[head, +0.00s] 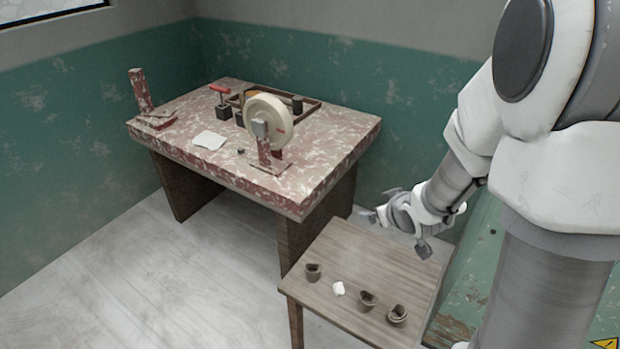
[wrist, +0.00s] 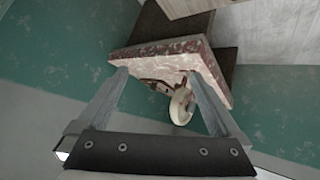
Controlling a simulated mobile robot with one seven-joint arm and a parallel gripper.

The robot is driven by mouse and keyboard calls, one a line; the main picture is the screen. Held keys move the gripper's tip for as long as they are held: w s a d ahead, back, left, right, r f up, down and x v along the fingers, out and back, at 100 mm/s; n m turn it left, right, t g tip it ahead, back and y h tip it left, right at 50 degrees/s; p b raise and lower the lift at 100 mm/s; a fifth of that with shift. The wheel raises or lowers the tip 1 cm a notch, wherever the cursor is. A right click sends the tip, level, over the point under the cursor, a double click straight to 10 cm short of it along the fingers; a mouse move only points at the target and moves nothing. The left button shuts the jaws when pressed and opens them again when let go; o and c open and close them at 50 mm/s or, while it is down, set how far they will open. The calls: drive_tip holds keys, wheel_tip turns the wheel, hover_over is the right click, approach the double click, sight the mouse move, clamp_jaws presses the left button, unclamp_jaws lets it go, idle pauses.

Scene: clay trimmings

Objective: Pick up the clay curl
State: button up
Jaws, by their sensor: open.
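Several small brown, hollow, curled-looking pieces stand on a small wooden table in the head view. One brown piece (head: 313,272) is at the left, a second brown piece (head: 367,301) is right of the middle, and a third brown piece (head: 397,315) is near the right front. A small white scrap (head: 338,288) lies between the first two. I cannot tell which of these is the clay curl. My gripper (head: 396,232) is open and empty, above the far side of the small table and apart from the pieces. In the wrist view its fingers (wrist: 156,75) are spread with nothing between them.
The small wooden table (head: 350,246) has bare room at its back. A larger red-mottled bench (head: 335,130) stands behind left, with a pale wheel (head: 268,120), a white sheet (head: 209,140) and a tray. A worn green surface (head: 480,270) is close on the right.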

drive_tip(key=a+f+n+y+b, duration=0.25)
drive_tip(key=f+b, duration=0.35)
drive_tip(key=f, duration=1.1)
drive_tip(key=y+b, duration=0.4)
drive_tip(key=b, duration=0.1)
approach(314, 269)
drive_tip(key=shift+t, duration=0.3)
drive_tip(key=b+x, duration=0.1)
drive_tip(key=x, duration=0.2)
drive_tip(key=b+x, duration=0.1)
drive_tip(key=x, duration=0.2)
drive_tip(key=shift+f, duration=0.35)
drive_tip(key=b+x, duration=0.1)
drive_tip(key=x, duration=0.1)
drive_tip(key=f+b+x, duration=0.1)
drive_tip(key=x, duration=0.2)
drive_tip(key=shift+d+b, duration=0.15)
drive_tip(key=shift+b, duration=0.15)
drive_tip(key=c, duration=1.4)
drive_tip(key=shift+r, duration=0.1)
